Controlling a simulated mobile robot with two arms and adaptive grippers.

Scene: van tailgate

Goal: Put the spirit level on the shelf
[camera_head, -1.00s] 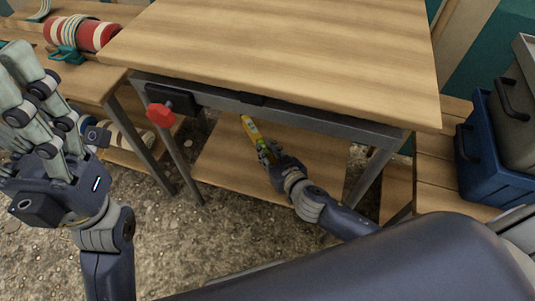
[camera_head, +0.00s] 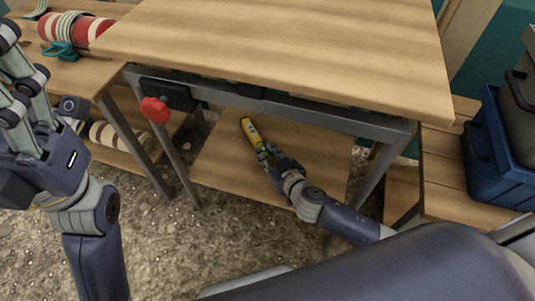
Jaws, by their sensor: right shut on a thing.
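The yellow spirit level (camera_head: 249,130) is under the workbench, just above or on its lower wooden shelf (camera_head: 225,165); I cannot tell whether it touches. My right gripper (camera_head: 268,155) is shut on the near end of the level, and its fingers hide that end. The level points away from me, toward the back left of the shelf. My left gripper (camera_head: 22,105) is at the left edge, raised, with its fingers spread and nothing between them. It is partly cut off by the frame.
The workbench top (camera_head: 280,40) overhangs the shelf, with a red knob (camera_head: 155,110) on its front left and metal legs (camera_head: 383,165) at the sides. A blue crate (camera_head: 490,150) stands at right. A red roll (camera_head: 75,28) lies on the left bench.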

